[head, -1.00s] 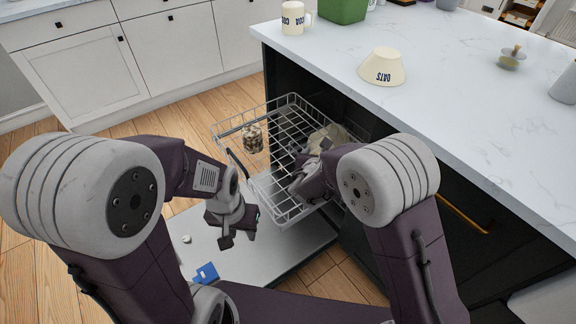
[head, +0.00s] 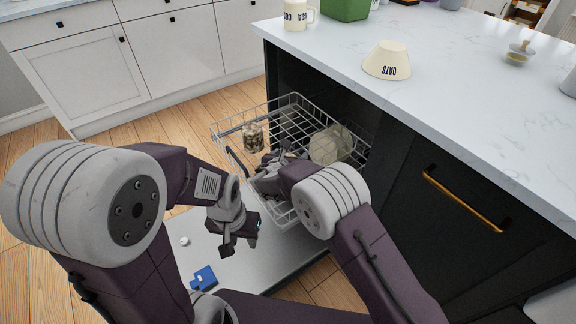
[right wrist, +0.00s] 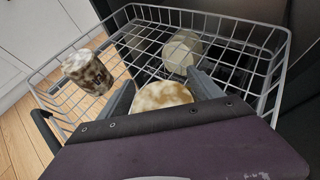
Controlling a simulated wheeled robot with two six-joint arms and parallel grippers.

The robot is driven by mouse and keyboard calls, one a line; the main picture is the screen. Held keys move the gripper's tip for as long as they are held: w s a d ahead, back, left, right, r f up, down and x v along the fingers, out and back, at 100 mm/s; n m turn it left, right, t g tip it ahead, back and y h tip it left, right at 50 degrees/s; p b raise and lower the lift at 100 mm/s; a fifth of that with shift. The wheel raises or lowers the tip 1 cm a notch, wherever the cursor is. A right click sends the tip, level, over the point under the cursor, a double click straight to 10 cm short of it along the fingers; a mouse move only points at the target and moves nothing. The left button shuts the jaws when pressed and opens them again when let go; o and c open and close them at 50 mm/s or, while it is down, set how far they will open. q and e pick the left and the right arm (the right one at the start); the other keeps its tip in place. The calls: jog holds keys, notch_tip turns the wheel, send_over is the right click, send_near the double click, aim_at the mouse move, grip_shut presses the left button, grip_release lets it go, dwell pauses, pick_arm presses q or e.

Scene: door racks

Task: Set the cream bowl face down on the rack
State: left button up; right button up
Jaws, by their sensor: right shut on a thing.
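In the right wrist view, my right gripper (right wrist: 162,92) is shut on a cream, brown-smeared round thing (right wrist: 162,97), which looks like the cream bowl. Its lower part is hidden by the gripper, so I cannot tell which way it faces. It is over the wire rack (right wrist: 225,20); I cannot tell if it touches the wires. In the head view, the right gripper (head: 270,178) is over the near left part of the rack (head: 225,150), and its load is mostly hidden. My left gripper (head: 232,240) hangs left of the rack; its jaws are unclear.
A brown-mottled cup (head: 252,138) stands in the rack's left part, and a pale round dish (head: 330,145) lies toward the right. A cream OATS bowl (head: 387,60) is upside down on the counter (head: 470,95). A blue thing (head: 204,278) lies on the open door panel (head: 270,265).

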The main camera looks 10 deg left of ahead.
jog(key=shift+w+a+f, duration=0.1)
jog(key=shift+a+f, duration=0.1)
jog(key=shift+a, duration=0.15)
notch_tip(320, 180, down, 4)
jog(key=shift+f+b, duration=0.15)
jog(key=shift+b, duration=0.95)
jog(key=o, duration=2)
